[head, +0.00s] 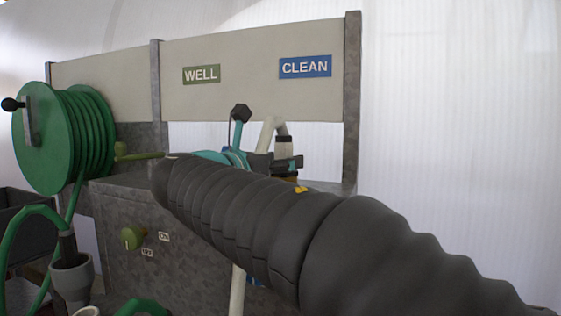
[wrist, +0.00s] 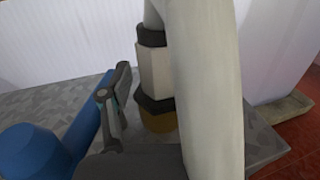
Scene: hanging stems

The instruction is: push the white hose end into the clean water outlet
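The white hose (head: 268,130) arches over and down to its end, a white fitting with dark collars (head: 284,146), below the blue CLEAN sign (head: 305,67). In the wrist view the hose (wrist: 208,90) fills the middle, and its white end (wrist: 155,72) points down. The brass outlet (wrist: 158,121) is directly beneath, with the lower dark collar meeting its top; how deep the end sits is hidden. My gripper (head: 284,163) is at the fitting. In the wrist view a dark finger (wrist: 114,100) is left of the end; its grip is unclear.
A green WELL sign (head: 201,75) hangs left of CLEAN. A green hose reel (head: 62,138) is far left, above a grey cup (head: 72,280). A blue pipe (wrist: 92,118) lies left of the outlet. A post (head: 351,100) stands right; beyond it is open.

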